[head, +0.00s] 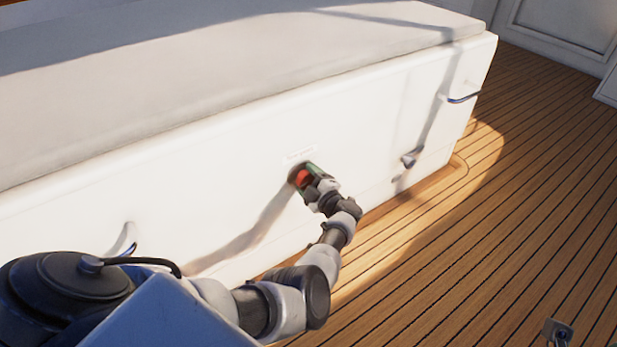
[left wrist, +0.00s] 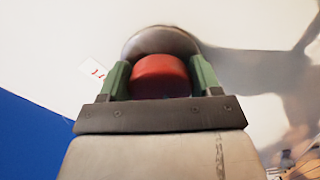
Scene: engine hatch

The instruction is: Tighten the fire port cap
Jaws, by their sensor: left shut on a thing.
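The fire port cap (head: 302,177) is red and sits on the white side wall of the bench, below a small label. In the left wrist view the red cap (left wrist: 160,76) lies between the two green fingers, in front of a round metal ring (left wrist: 160,42). My left gripper (head: 307,175) is at the wall, shut on the cap from both sides. The gripper also shows in the left wrist view (left wrist: 161,82). The lower part of the cap is hidden by the gripper body. My right gripper is not clearly in view.
The white bench (head: 400,110) has a grey cushion (head: 230,60) on top. A latch (head: 409,160) and a handle (head: 464,98) stick out from its wall on the right.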

